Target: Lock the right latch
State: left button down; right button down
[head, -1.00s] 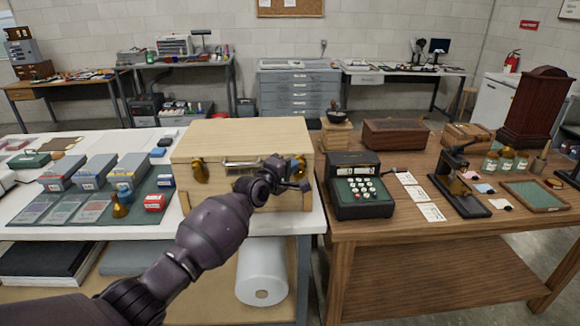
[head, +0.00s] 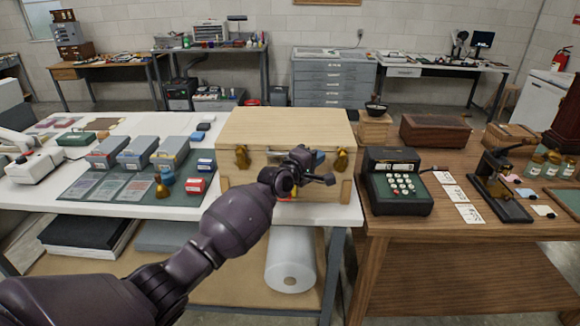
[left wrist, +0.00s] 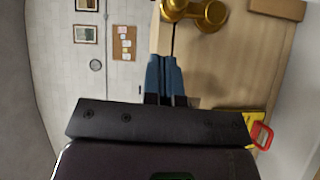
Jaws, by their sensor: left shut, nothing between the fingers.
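A pale wooden box (head: 285,127) stands on the white table with its lid down. Its front has a brass left latch (head: 242,157) and a brass right latch (head: 342,160); I cannot tell whether either is locked. My left gripper (head: 321,157) is in front of the box, just left of the right latch, its blue fingers shut and empty. My left arm hides part of the box front. My right gripper is out of view.
Grey card boxes (head: 138,152) and a small brass object (head: 162,188) lie on a mat to the left. A red and yellow item (left wrist: 260,134) shows near the box front in the left wrist view.

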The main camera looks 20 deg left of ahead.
pick_arm(q)
jog(key=v, duration=0.8)
jog(key=shift+s+r, duration=0.25)
jog(key=shift+s, duration=0.15)
jog(key=s+a+f+m+g+y, duration=0.1)
jog(key=s+f+m, duration=0.3)
jog(key=s+f, duration=0.4)
jog(key=s+a+f+m+g+y, duration=0.2)
jog(key=s+f, duration=0.7)
jog(key=s, duration=0.7)
jog(key=s+a+f+m+g+y, duration=0.1)
jog(key=s+a+f+m+y, duration=0.3)
jog(key=s+f+m, duration=0.3)
jog(key=s+a+f, duration=0.1)
jog(key=s+f, duration=0.1)
jog(key=s, duration=0.3)
jog(key=shift+s+f+m+g, duration=0.25)
jog(key=shift+s+m+g, duration=0.05)
jog(key=shift+s+m, duration=0.1)
